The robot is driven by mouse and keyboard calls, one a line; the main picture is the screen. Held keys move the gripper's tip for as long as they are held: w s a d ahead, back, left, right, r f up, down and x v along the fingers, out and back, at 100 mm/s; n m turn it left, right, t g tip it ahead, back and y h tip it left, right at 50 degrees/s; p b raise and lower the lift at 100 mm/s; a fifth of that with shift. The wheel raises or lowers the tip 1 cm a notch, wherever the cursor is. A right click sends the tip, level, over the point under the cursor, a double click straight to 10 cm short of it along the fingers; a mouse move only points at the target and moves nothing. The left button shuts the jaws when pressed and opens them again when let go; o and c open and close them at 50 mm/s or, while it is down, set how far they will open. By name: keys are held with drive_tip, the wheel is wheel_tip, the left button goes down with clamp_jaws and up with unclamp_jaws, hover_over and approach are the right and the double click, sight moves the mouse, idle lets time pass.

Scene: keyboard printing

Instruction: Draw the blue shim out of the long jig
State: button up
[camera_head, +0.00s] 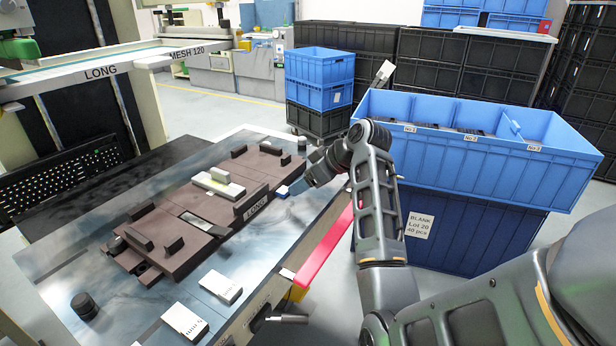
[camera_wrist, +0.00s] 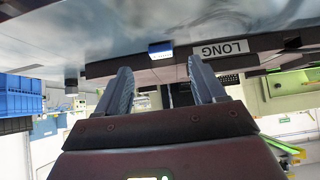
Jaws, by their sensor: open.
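The long jig (camera_head: 190,222) is a brown plate with raised blocks and a LONG label, lying on the grey worktable. The blue shim (camera_head: 283,191) is a small block at the jig's right edge, near the label. In the upside-down wrist view the shim (camera_wrist: 160,48) shows at the jig's edge, beside the LONG label. How deep it sits in the jig is hidden. My gripper (camera_head: 306,181) is just right of the shim in the head view. In the wrist view my gripper (camera_wrist: 160,68) is open and empty, its fingers straddling the shim's line, apart from it.
White labelled cards (camera_head: 222,286) and a black knob (camera_head: 84,305) lie near the table's front. A red strip (camera_head: 324,245) runs along the table's right edge. A blue divided crate (camera_head: 480,150) stands right of my arm. A LONG-marked frame (camera_head: 100,72) overhangs at left.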

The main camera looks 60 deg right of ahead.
sight(294, 199)
drive_tip(key=shift+x, duration=2.65)
clamp_jaws()
drive_tip(key=shift+s+a+p, duration=0.2)
drive_tip(key=shift+s+p, duration=1.3)
drive_tip(key=shift+s, duration=1.75)
